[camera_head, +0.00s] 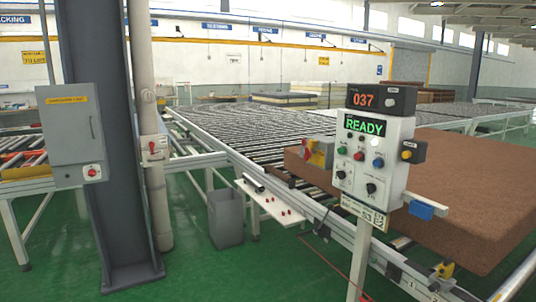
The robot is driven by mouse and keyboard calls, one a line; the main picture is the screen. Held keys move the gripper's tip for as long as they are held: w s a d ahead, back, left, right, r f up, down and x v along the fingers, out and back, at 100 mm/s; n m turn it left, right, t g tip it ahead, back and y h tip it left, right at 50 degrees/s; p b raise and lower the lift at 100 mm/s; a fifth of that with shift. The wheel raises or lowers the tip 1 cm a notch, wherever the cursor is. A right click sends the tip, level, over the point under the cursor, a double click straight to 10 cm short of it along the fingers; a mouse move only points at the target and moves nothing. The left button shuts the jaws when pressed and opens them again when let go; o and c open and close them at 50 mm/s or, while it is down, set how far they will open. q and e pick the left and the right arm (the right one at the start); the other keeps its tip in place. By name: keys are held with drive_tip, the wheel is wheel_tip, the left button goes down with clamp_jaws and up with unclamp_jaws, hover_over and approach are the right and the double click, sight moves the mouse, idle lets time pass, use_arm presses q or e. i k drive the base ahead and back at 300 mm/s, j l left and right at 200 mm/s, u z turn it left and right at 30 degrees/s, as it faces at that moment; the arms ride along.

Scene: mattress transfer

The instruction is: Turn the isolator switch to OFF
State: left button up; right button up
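A control box (376,160) stands on a post at the right and has a lit green READY display. A box with a yellow face and a red rotary handle (306,149) sits at its left side and looks like an isolator switch. Its handle position is too small to read. Red knobs also show on a grey cabinet (70,128) at the left and on a small white box (153,147) by the pipe. I cannot tell from labels which one is the isolator. Neither of my grippers is in view.
A dark steel column (100,120) and a pale pipe (147,110) stand at the left. A grey bin (225,218) is on the green floor beside a roller conveyor (240,130). A large brown block (460,190) lies behind the control box. Open floor shows at the lower middle.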

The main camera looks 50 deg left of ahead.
sight(307, 153)
drive_tip(key=u, duration=1.45)
drive_tip(key=i+j, duration=1.35)
drive_tip(key=i+l+z, duration=0.05)
